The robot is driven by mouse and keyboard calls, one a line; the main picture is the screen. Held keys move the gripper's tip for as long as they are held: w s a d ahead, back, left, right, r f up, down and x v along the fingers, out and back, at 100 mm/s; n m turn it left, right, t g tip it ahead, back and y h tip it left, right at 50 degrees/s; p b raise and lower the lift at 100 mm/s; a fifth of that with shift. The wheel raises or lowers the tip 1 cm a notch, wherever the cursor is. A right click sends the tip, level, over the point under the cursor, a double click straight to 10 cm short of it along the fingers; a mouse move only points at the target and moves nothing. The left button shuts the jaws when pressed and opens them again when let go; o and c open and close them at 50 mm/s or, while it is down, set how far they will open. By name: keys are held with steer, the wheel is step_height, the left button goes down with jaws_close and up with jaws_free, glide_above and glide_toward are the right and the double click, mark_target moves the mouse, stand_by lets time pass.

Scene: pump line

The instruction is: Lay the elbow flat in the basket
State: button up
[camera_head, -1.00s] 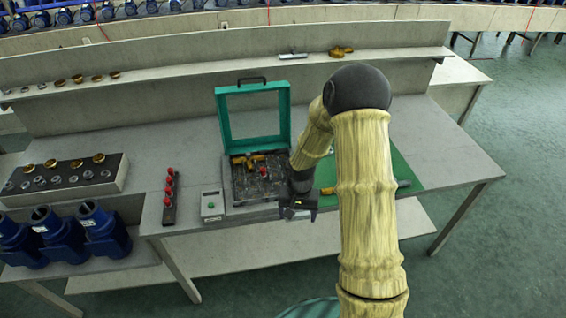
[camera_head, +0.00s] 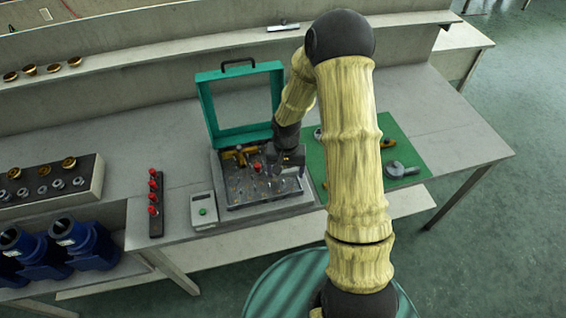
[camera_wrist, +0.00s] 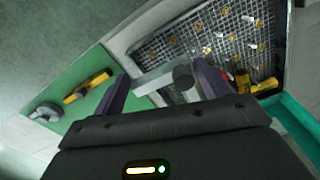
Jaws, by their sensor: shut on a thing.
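My gripper (camera_wrist: 160,88) is shut on a grey metal elbow (camera_wrist: 155,80), which lies across between the two fingertips. Its round end, dark inside, shows by the right finger. In the head view, my gripper (camera_head: 288,160) is over the right part of the basket (camera_head: 240,192), and the elbow is hard to make out there. The basket shows as wire mesh (camera_wrist: 190,35) beyond the fingers in the wrist view, with small pegs and brass rings in it. The elbow appears above the basket's near edge; I cannot tell whether it touches.
A teal lid (camera_head: 207,110) stands open behind the basket. Yellow and red parts (camera_wrist: 245,80) sit at its right side in the wrist view. A green mat (camera_head: 400,150) holds a grey tool (camera_head: 402,170). A button box (camera_head: 203,210) and red-knobbed rack (camera_head: 155,205) stand left.

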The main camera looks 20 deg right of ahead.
mark_target(286, 176)
steer(key=shift+w, duration=0.1)
steer(key=shift+s+a, duration=0.15)
steer(key=shift+s, duration=0.2)
steer(key=shift+f, duration=0.15)
steer(key=shift+w+f+b, duration=0.1)
steer(key=shift+f+b, duration=1.3)
steer(key=shift+f, duration=0.2)
stand_by(0.9)
steer(key=shift+f+b, duration=1.05)
steer(key=shift+f, duration=0.35)
steer(key=shift+s+f, duration=0.2)
steer(key=shift+s, duration=0.05)
